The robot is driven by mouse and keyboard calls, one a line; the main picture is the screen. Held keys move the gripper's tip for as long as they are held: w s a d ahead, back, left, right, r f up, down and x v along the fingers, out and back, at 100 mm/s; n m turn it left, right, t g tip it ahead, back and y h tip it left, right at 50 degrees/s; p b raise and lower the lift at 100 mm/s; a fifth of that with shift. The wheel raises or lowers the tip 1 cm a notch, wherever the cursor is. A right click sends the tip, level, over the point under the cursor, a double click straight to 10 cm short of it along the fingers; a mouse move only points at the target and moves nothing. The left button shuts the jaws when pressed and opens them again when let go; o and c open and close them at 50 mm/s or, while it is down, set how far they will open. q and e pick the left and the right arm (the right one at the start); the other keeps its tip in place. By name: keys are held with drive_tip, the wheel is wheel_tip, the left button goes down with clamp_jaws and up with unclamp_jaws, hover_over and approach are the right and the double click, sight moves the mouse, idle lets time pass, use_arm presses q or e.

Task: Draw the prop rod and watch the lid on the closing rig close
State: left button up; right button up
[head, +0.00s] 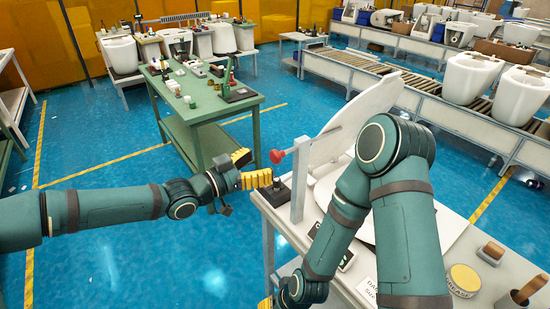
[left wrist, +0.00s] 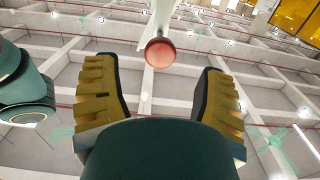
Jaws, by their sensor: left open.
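The prop rod ends in a red knob (head: 277,156) at the left of the closing rig's grey upright post (head: 300,180). The white lid (head: 372,108) stands raised and tilted above the pale seat, partly hidden by my right arm. My left gripper (head: 257,168) is open, with its yellow fingers just left of and near the knob. In the left wrist view the red knob (left wrist: 160,53) shows between the spread fingers (left wrist: 160,75), near tip level, with no visible contact. My right arm crosses in front of the rig; its gripper (head: 265,303) is mostly cut off at the bottom edge.
The rig's white table (head: 455,250) holds a round yellow tin (head: 463,280), brushes (head: 492,253) and a printed card (head: 368,290). A green workbench (head: 200,108) with small parts stands behind my left arm. Roller conveyors with white toilets (head: 472,78) run at back right. Blue floor lies clear at left.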

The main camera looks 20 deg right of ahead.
sight(273, 158)
use_arm(q)
drive_tip(key=shift+x, duration=2.65)
